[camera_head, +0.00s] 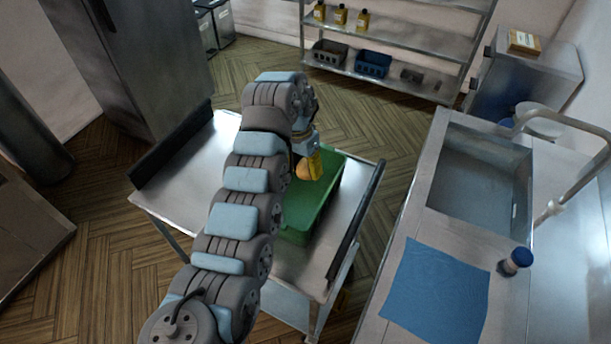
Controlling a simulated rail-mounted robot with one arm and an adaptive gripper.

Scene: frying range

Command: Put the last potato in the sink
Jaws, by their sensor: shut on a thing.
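A potato (304,168), round and tan-orange, shows at the end of my arm in the head view. My gripper (309,167), with a yellow part showing, is shut on it over the green tub (327,190). How far above the tub's floor it is held, I cannot tell. The tub stands on a steel cart (192,180), and my arm hides part of both. The sink (478,190) is a steel basin set in the counter at the right. The part of its floor that I see looks empty.
A blue cloth (436,292) and a blue-capped container (516,261) lie on the counter near the sink. A tap (565,190) arches at the sink's right. The cart has dark raised side rails (358,215). A floor gap separates cart and counter. Shelves (400,40) stand behind.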

